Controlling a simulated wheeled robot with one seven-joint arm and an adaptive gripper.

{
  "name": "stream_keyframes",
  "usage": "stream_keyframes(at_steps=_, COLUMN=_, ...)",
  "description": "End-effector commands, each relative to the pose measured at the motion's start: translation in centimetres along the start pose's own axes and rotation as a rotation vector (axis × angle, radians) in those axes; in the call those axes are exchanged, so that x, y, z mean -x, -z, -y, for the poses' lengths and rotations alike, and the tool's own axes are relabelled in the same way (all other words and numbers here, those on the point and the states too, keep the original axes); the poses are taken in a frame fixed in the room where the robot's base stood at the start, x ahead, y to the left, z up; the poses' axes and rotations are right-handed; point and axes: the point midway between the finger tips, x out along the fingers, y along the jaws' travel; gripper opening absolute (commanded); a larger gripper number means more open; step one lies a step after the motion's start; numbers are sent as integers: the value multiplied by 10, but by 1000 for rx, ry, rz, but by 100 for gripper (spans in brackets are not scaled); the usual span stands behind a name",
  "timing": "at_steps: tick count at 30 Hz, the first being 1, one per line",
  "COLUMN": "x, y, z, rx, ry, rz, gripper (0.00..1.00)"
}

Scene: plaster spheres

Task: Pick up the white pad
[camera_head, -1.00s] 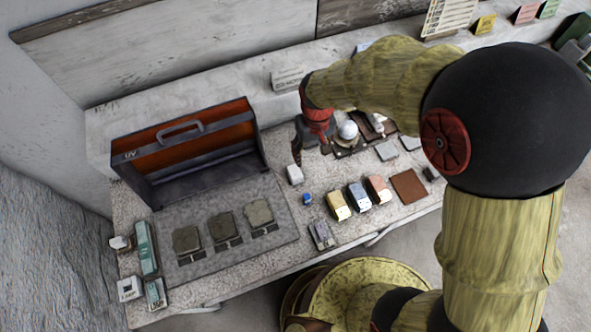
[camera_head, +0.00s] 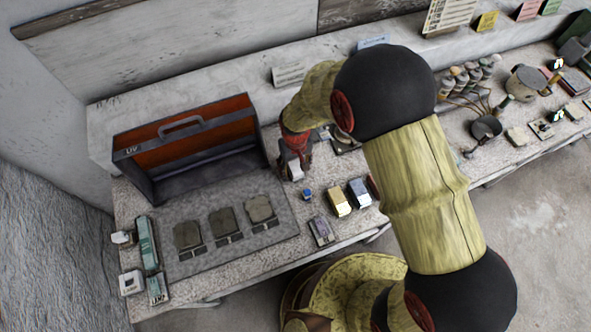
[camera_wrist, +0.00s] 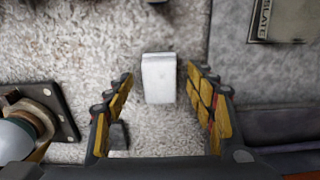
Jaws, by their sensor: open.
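The white pad (camera_wrist: 158,80) is a small pale block lying on the speckled table. In the wrist view it sits between and a little ahead of my open fingers, apart from both. In the head view the white pad (camera_head: 296,173) shows just below my gripper, partly hidden by it. My gripper (camera_wrist: 162,90) is open and empty, with yellow-padded fingers on either side; in the head view my gripper (camera_head: 294,168) is over the table, right of the orange-fronted box.
The orange-fronted UV box (camera_head: 190,145) stands left of my gripper. A grey mat (camera_head: 215,256) holds several dark plates. A small blue item (camera_head: 307,194) and a yellow block (camera_head: 338,203) lie near the pad. A round pale object on a dark base (camera_wrist: 20,135) is at left in the wrist view.

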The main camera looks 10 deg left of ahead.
Motion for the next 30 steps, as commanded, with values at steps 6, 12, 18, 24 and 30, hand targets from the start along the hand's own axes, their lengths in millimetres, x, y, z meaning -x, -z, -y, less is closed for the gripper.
stream_keyframes(at_steps=6, x=-8, y=1, z=0, rx=0, ry=0, rz=-2, gripper=55)
stream_keyframes(at_steps=12, x=-8, y=1, z=0, rx=0, ry=0, rz=-1, gripper=48)
stream_keyframes(at_steps=18, x=-8, y=1, z=0, rx=0, ry=0, rz=-1, gripper=37)
stream_keyframes(at_steps=24, x=-8, y=1, z=0, rx=0, ry=0, rz=-1, gripper=26)
stream_keyframes(at_steps=30, x=-8, y=1, z=0, rx=0, ry=0, rz=-1, gripper=14)
